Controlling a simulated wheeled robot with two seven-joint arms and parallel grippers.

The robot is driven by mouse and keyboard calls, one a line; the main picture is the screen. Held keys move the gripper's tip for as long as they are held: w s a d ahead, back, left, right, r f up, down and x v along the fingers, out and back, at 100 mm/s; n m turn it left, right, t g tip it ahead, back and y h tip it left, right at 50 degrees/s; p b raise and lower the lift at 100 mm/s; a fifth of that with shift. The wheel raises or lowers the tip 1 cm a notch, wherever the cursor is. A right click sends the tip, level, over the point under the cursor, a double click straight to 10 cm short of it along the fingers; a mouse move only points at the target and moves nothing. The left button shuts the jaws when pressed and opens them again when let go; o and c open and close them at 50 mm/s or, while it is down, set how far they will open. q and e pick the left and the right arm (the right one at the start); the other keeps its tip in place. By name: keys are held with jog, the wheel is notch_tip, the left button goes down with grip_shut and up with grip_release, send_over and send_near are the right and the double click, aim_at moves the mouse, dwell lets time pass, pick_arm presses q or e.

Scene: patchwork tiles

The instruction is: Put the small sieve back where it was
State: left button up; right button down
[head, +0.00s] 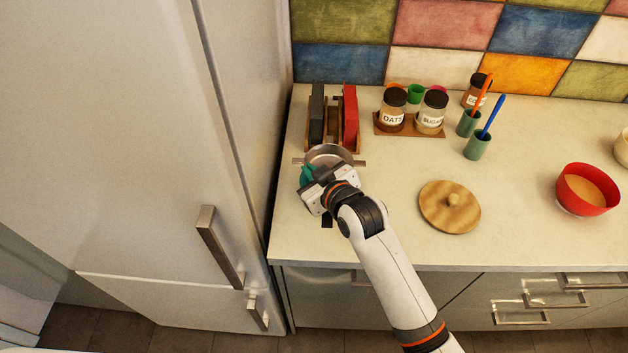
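The small sieve (328,151) shows as a round metal rim with short lugs at its sides, in front of the wooden rack at the left end of the counter. My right gripper (323,178) is at the near side of the sieve. A dark end sticks out below the gripper, in line with the sieve, and looks like its handle held in the gripper. The fingertips are mostly hidden by the gripper body. A teal piece (307,174) shows just left of the gripper; I cannot tell what it belongs to. My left gripper is not in view.
The wooden rack (333,128) holds a dark grey slab (317,113) and a red one (350,115). Labelled jars (392,110) stand to its right. A round wooden lid (449,207) and a red bowl (586,190) lie further right. The fridge (140,150) bounds the left side.

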jog(key=shift+f, duration=0.5)
notch_tip(320, 180, down, 3)
jog(key=shift+w+f, duration=0.1)
jog(key=shift+f, duration=0.05)
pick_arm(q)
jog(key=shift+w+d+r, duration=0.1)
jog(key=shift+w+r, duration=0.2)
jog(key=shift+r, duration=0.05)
pick_arm(e)
jog(key=shift+f, duration=0.4)
jog(key=shift+f, duration=0.1)
jog(key=shift+f, duration=0.4)
jog(key=c, duration=1.7)
grip_release()
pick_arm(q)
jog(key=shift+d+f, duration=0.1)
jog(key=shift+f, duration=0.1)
pick_arm(e)
jog(key=shift+o, duration=0.4)
jog(key=shift+d+f, duration=0.1)
jog(key=shift+f, duration=0.05)
